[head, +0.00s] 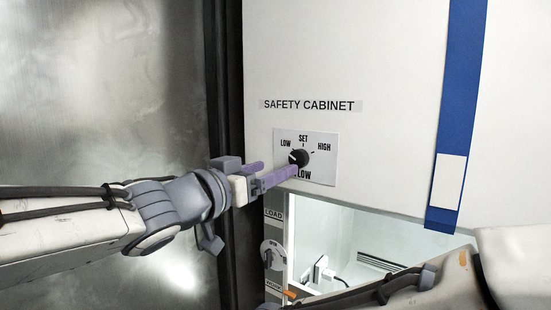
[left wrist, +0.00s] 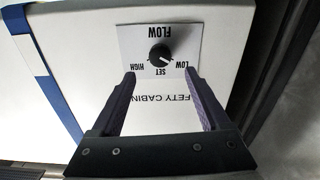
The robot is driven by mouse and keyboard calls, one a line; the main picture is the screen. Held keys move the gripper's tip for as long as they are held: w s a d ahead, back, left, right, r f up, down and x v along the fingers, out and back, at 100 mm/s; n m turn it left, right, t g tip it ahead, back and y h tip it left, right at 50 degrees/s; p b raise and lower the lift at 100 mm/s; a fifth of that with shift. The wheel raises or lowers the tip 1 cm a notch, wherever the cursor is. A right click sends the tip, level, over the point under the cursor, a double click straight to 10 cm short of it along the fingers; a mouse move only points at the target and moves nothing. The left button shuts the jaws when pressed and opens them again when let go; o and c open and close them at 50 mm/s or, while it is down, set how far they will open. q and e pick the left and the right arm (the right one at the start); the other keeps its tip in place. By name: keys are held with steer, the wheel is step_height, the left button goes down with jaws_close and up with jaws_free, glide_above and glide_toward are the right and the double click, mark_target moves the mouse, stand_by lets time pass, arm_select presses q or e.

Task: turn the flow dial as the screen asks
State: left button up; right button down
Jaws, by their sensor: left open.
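The flow dial (head: 299,158) is a round black knob on a white plate marked LOW, SET, HIGH and FLOW, under the SAFETY CABINET label. Its white mark points toward LOW. In the left wrist view the dial (left wrist: 159,54) appears upside down, beyond the fingertips and roughly centred between them. My left gripper (head: 280,168) is open and empty, with purple fingers pointing at the plate. One finger overlaps the dial's lower edge in the head view; I cannot tell whether it touches. The left gripper (left wrist: 160,74) also shows in its wrist view. No screen is visible.
A blue strip (head: 462,95) with a white patch hangs down the cabinet front (head: 390,60). Below is the lit cabinet opening (head: 345,235). A second, grey dial (head: 272,254) sits low beside it. Part of my right arm crosses the bottom right.

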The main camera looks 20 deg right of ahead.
mark_target(296, 160)
arm_select(q)
steer(key=p+x, duration=0.1)
steer(key=x, duration=0.7)
steer(key=shift+w+d+p, duration=0.15)
steer(key=shift+p, duration=0.15)
jaws_close()
